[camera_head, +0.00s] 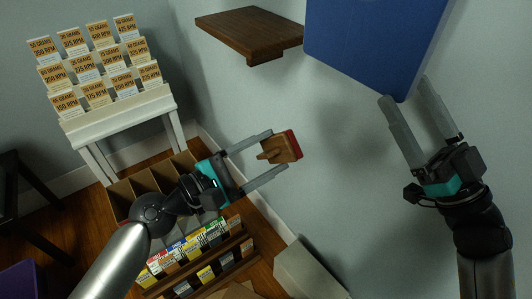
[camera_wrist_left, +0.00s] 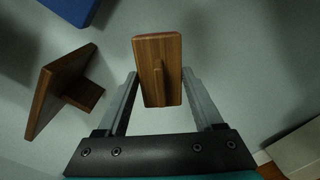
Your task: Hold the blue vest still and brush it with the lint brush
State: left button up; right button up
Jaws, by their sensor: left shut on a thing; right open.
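The blue vest (camera_head: 375,40) hangs against the pale wall at the upper right of the head view. Its corner also shows at the top left of the left wrist view (camera_wrist_left: 70,8). My left gripper (camera_head: 279,149) is shut on the lint brush (camera_head: 281,147), a wooden block with a handle and a red face. It holds the brush in the air, below and left of the vest. The left wrist view shows the brush's wooden back (camera_wrist_left: 158,70) between the fingers. My right gripper (camera_head: 406,88) is open, its fingertips on either side of the vest's lower corner; contact cannot be told.
A dark wooden shelf (camera_head: 250,32) juts from the wall left of the vest. A white stand with several labelled cards (camera_head: 120,112) is at the left. A wooden rack of small boxes (camera_head: 200,250) and a pale box (camera_head: 308,270) are low down. The wall below the vest is clear.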

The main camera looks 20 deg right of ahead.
aim_at(398, 78)
pick_arm(q)
notch_tip(398, 78, up, 2)
jog(key=shift+r+p, duration=0.25)
jog(key=shift+p, duration=0.55)
pick_arm(e)
jog(key=shift+x, duration=1.15)
pick_arm(q)
jog(key=shift+r+p, duration=0.8)
pick_arm(e)
jog(key=shift+x, duration=0.95)
jog(key=shift+c, duration=0.2)
grip_shut()
jog(key=shift+r, duration=0.1)
pick_arm(q)
jog(key=shift+r, duration=3.05)
notch_tip(398, 78, up, 6)
